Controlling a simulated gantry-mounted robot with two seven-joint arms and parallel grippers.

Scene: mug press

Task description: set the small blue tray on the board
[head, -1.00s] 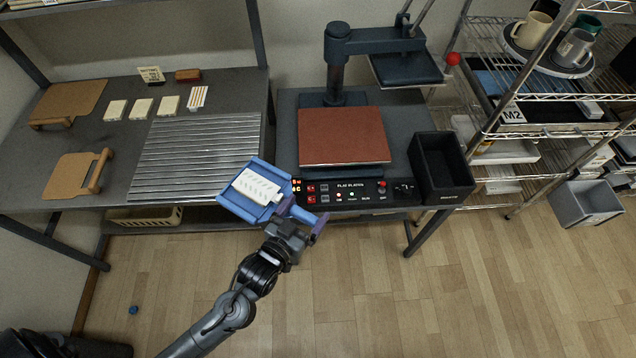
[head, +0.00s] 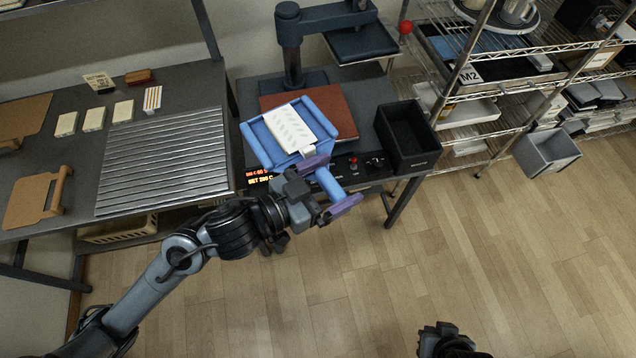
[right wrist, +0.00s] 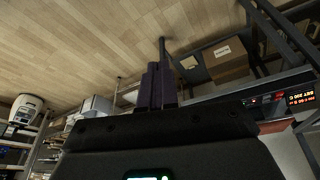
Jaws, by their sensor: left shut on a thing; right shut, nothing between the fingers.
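The small blue tray (head: 257,143) is held in the air in the head view, with a white slab (head: 291,129) on it. My left gripper (head: 328,186) is shut on the tray's blue handle. The tray overlaps the red-brown plate of the press (head: 342,99) in the picture and hides much of it; I cannot tell the gap between them. Two tan boards with handles, one here (head: 28,202) and one behind (head: 22,118), lie on the left table. My right gripper (right wrist: 158,85) is shut and empty in the right wrist view, near the bottom edge of the head view.
A black open bin (head: 408,135) stands right of the press. The press's upper plate (head: 360,42) is swung aside at the back. A ribbed metal mat (head: 165,160) and white slabs (head: 94,117) are on the left table. A wire rack (head: 490,85) stands at the right.

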